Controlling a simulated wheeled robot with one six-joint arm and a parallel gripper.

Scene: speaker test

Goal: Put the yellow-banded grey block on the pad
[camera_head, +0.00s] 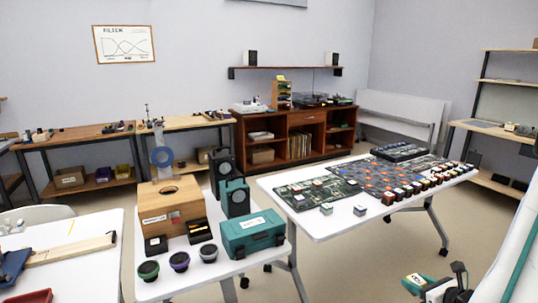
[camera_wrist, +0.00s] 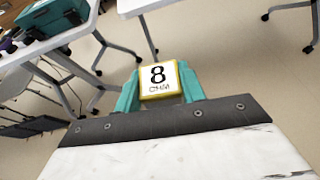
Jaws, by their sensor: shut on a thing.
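My gripper (camera_wrist: 160,92) has teal fingers and is shut on a block (camera_wrist: 158,78) with a yellow edge and a white face marked 8. Smaller print under the 8 is hard to read. The block's sides are mostly hidden between the fingers. In the head view my gripper (camera_head: 416,283) is low at the right, in front of the right-hand white table (camera_head: 330,226) and apart from it. I cannot tell for sure which thing is the pad; dark panels (camera_head: 322,190) lie on that table.
Small grey blocks (camera_head: 326,209) stand near that table's front edge, with a row of several blocks (camera_head: 425,186) along its right side. The left white table (camera_head: 215,270) holds a wooden box (camera_head: 172,214), speakers and a teal case (camera_head: 252,234). Floor shows between the tables.

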